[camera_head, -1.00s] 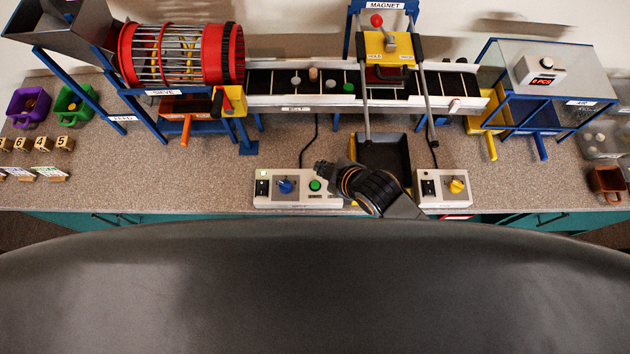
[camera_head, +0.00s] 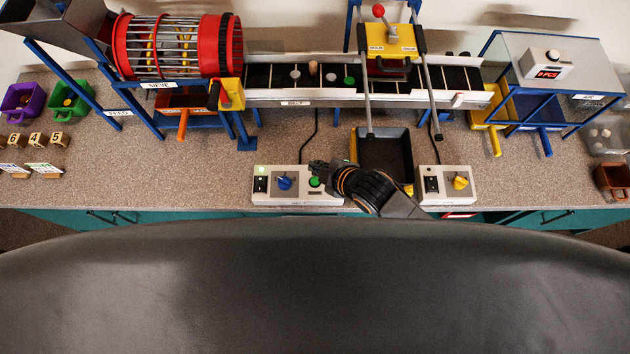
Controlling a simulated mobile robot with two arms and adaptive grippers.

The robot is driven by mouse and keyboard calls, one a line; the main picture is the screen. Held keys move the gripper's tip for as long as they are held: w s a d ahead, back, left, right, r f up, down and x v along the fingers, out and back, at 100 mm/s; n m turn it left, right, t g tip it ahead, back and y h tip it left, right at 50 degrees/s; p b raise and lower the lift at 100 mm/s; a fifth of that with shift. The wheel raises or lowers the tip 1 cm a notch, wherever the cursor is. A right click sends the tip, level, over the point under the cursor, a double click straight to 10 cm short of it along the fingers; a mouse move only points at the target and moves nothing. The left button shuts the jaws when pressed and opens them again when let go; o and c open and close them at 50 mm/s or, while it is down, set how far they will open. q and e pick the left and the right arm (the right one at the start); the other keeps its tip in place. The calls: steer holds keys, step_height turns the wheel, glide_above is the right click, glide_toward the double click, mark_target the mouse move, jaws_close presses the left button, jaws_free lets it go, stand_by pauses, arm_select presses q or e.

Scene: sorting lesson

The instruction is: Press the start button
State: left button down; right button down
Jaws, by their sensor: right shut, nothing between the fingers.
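The white control box (camera_head: 270,199) on the left stands near the counter's front edge. It has a black switch (camera_head: 261,184), a blue knob (camera_head: 285,183) and a green button (camera_head: 314,182); I cannot read any label on the button. My right gripper (camera_head: 316,168) is shut and empty. Its tip is beside the green button and appears to overlap its upper edge in the picture. I cannot tell if it touches the button. My left gripper is not in view.
A second control box (camera_head: 436,198) with a yellow knob (camera_head: 460,183) stands to the right. A black tray (camera_head: 384,150) lies behind my gripper. The red sieve drum (camera_head: 212,47) is at left.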

steer(key=b, duration=0.4)
glide_above(317, 183)
step_height(317, 183, down, 4)
steer(key=shift+f, duration=1.1)
steer(key=shift+f, duration=0.4)
